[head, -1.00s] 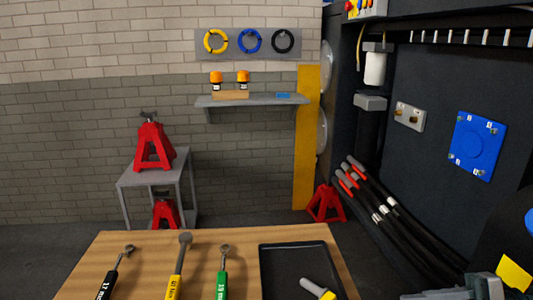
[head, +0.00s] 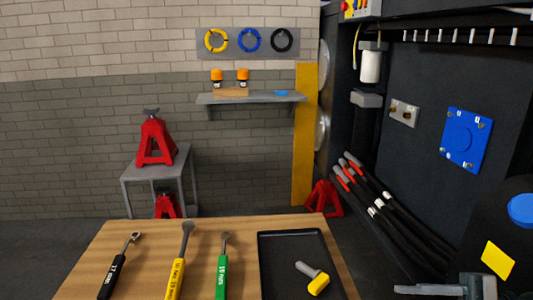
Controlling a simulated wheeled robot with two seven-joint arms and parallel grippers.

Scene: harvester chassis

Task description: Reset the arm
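Neither of my arms can be made out for certain, and no gripper shows in the head view. A wooden table (head: 200,268) is at the bottom middle. On it lie a black-handled 17 mm wrench (head: 113,275), a yellow-handled wrench (head: 176,278) and a green-handled wrench (head: 222,272), side by side and apart. A black tray (head: 276,270) on the table's right holds a grey and yellow piece (head: 313,277).
The dark chassis (head: 430,75) fills the right, with black hoses (head: 375,205) and a blue plate (head: 466,140). Grey metal parts (head: 440,290) and a yellow label (head: 498,258) are close at lower right. Red jack stands (head: 155,143) stand behind, one on a grey stand (head: 140,170).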

